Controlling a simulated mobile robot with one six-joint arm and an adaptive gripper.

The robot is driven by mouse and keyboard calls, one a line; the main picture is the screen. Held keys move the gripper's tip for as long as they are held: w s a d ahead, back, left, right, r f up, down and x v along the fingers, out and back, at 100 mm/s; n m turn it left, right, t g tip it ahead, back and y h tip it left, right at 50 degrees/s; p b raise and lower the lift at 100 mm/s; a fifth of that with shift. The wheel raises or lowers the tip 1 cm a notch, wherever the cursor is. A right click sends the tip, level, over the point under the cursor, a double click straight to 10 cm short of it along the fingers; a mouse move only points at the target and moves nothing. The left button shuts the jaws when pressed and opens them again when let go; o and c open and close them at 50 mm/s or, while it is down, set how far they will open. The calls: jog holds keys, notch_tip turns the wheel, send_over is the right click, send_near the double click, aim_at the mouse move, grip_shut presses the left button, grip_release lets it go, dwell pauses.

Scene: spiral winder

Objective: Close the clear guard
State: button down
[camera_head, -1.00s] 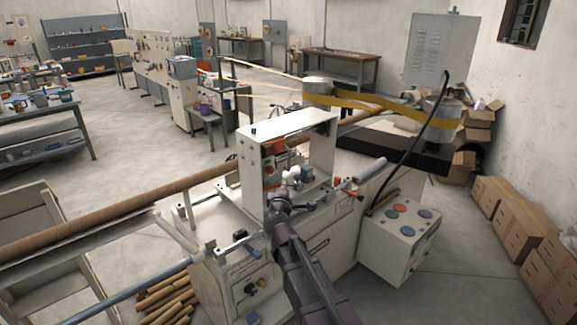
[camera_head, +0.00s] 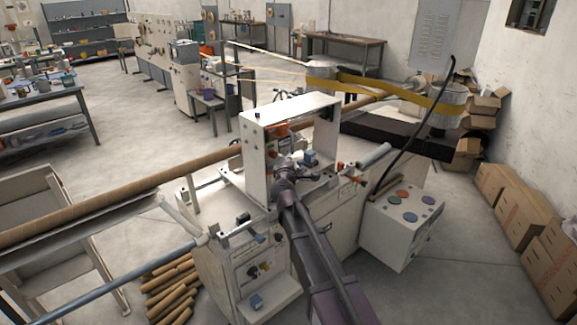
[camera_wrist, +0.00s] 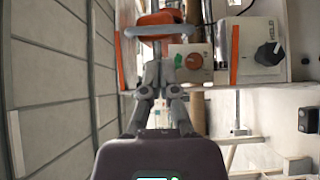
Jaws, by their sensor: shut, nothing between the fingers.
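The winder's white housing frame (camera_head: 290,108) stands mid-machine in the head view, with an orange part (camera_head: 276,131) inside it. I cannot make out the clear guard for certain in either view. My gripper (camera_head: 290,168) is in front of the housing opening, its tips partly hidden by my arm. In the wrist view my gripper (camera_wrist: 160,78) is shut and empty.
A long brown tube (camera_head: 110,205) runs through the machine. A sloped control box (camera_head: 399,225) with coloured buttons stands to the right.

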jog(key=shift+w+d, duration=0.1)
jog(key=shift+w, duration=3.5)
jog(key=shift+w+f, duration=0.1)
jog(key=shift+w, duration=1.1)
jog(key=shift+s, duration=0.15)
send_near(292, 146)
jog(key=s+d, duration=0.1)
jog(key=s, duration=0.1)
jog(key=s+d, duration=0.1)
jog(key=d, duration=0.1)
jog(key=shift+s, duration=0.35)
